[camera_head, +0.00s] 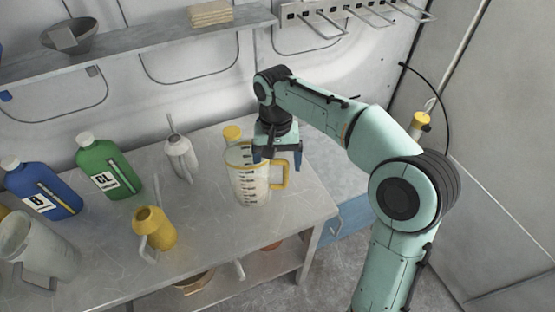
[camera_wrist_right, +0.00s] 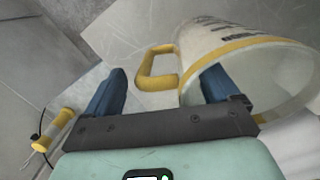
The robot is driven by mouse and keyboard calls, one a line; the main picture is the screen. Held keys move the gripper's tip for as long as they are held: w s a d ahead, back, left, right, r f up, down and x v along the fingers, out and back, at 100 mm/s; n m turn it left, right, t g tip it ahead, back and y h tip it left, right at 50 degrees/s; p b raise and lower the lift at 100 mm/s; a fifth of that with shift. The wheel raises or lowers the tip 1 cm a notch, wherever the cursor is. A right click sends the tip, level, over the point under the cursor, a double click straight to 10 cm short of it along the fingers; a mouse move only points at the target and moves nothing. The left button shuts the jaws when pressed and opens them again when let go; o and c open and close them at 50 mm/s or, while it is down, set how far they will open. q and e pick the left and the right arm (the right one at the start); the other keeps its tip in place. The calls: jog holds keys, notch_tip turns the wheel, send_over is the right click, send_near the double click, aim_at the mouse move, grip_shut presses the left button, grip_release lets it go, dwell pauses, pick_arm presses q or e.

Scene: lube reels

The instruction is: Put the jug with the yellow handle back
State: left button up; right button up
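The clear measuring jug with the yellow handle and yellow rim (camera_head: 250,182) stands upright near the right end of the grey table. Its handle (camera_head: 279,172) points right. It also shows in the right wrist view (camera_wrist_right: 215,40), with its handle (camera_wrist_right: 157,70) between my finger tips. My right gripper (camera_head: 278,156) points down over the jug's rim and handle. Its blue fingers (camera_wrist_right: 160,90) are apart. One finger overlaps the jug's mouth, the other is outside beyond the handle. I cannot tell how deep the first finger is or whether either touches. My left gripper is not in view.
On the table (camera_head: 215,245) are a blue bottle (camera_head: 45,190), a green bottle (camera_head: 107,170), a grey spouted can (camera_head: 181,155), a yellow jug (camera_head: 155,228) and a translucent jug (camera_head: 35,250). A shelf (camera_head: 150,40) and a hook rack (camera_head: 330,18) are behind.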

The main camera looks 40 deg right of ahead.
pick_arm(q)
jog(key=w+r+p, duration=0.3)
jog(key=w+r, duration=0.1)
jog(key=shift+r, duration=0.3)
pick_arm(e)
notch_tip(320, 180, up, 12)
jog(key=w, duration=0.1)
jog(key=shift+w+d+r, duration=0.15)
jog(key=shift+d, duration=0.1)
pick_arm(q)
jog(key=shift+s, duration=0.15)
